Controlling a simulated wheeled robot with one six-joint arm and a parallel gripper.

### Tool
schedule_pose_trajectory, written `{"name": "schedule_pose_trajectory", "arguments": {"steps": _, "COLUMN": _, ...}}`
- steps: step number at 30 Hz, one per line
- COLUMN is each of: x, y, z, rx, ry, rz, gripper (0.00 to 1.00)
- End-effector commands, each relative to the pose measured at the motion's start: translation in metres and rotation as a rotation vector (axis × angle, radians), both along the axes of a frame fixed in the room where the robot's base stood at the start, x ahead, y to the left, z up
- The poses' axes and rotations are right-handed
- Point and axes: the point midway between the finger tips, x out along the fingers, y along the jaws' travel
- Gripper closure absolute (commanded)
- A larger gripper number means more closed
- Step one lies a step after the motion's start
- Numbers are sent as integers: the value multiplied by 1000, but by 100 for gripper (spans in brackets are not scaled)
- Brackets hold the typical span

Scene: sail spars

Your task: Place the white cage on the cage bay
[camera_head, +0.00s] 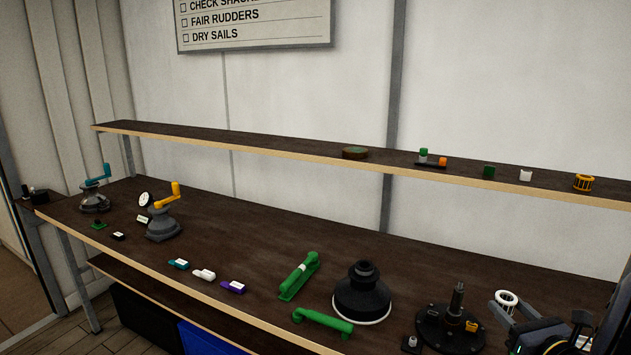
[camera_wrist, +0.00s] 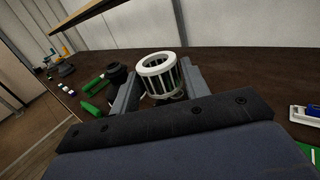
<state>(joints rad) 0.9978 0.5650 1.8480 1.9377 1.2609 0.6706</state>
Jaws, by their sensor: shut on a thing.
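The white cage (camera_head: 507,299) is a short slatted ring at the lower right of the head view. In the wrist view the cage (camera_wrist: 160,76) stands roughly upright, tilted a little, between the two grey fingers. My gripper (camera_wrist: 160,88) is shut on it and holds it above the workbench, to the right of a black round base with an upright spindle (camera_head: 457,300). My gripper also shows in the head view (camera_head: 508,312), partly hidden by the cage. No part in view is clearly marked as the cage bay, so I cannot tell which it is.
A black drum (camera_head: 362,288) and green handles (camera_head: 300,275) lie on the workbench (camera_head: 230,240) left of the base. Two winches stand far left. The bench's back middle is clear.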

Motion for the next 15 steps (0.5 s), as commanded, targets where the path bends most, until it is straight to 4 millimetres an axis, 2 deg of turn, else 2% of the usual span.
{"name": "schedule_pose_trajectory", "arguments": {"steps": 2, "x": 2, "y": 2, "z": 0, "rx": 0, "ry": 0, "rz": 3, "gripper": 82}}
{"name": "schedule_pose_trajectory", "arguments": {"steps": 8, "x": 17, "y": 24, "z": -6, "rx": 1, "ry": 0, "rz": 29, "gripper": 82}}
{"name": "schedule_pose_trajectory", "arguments": {"steps": 15, "x": 37, "y": 58, "z": -15, "rx": 1, "ry": 0, "rz": 62, "gripper": 82}}
